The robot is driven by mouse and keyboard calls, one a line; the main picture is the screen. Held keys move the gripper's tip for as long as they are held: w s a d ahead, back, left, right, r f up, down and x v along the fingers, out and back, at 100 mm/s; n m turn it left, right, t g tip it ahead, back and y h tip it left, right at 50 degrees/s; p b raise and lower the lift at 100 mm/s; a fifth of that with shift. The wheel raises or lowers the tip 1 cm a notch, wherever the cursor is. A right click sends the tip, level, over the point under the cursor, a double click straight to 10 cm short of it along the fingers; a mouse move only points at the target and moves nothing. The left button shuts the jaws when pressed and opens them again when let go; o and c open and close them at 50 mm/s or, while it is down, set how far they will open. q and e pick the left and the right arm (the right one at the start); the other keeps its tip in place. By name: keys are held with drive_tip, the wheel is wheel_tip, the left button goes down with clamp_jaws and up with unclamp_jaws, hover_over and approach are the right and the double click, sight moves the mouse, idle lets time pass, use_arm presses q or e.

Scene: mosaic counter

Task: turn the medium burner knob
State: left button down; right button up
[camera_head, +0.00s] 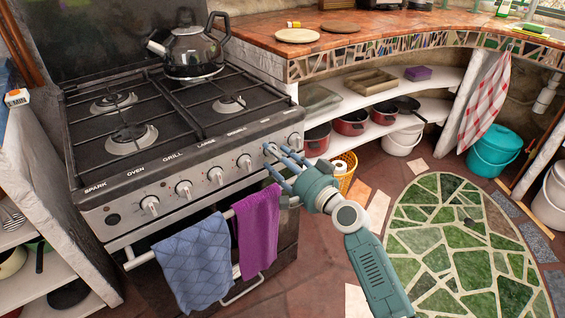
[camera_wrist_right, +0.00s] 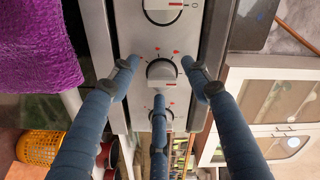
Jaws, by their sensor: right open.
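The stove (camera_head: 130,195) has a row of white knobs along its front panel. In the right wrist view a knob (camera_wrist_right: 160,72) with a red mark sits between the fingertips; contact cannot be told. Another knob (camera_wrist_right: 162,8) shows above it and one below, partly behind a finger. My left gripper is not in view.
A purple towel (camera_head: 257,230) and a blue towel (camera_head: 192,262) hang on the oven rail below the knobs. A kettle (camera_head: 193,50) stands on the back burner. A yellow basket (camera_head: 345,170) and shelves with pots are right of the stove. The floor in front is open.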

drive_tip(key=v, duration=1.1)
drive_tip(key=shift+s+d, duration=0.2)
drive_tip(key=shift+s, duration=0.15)
drive_tip(key=shift+f, duration=0.1)
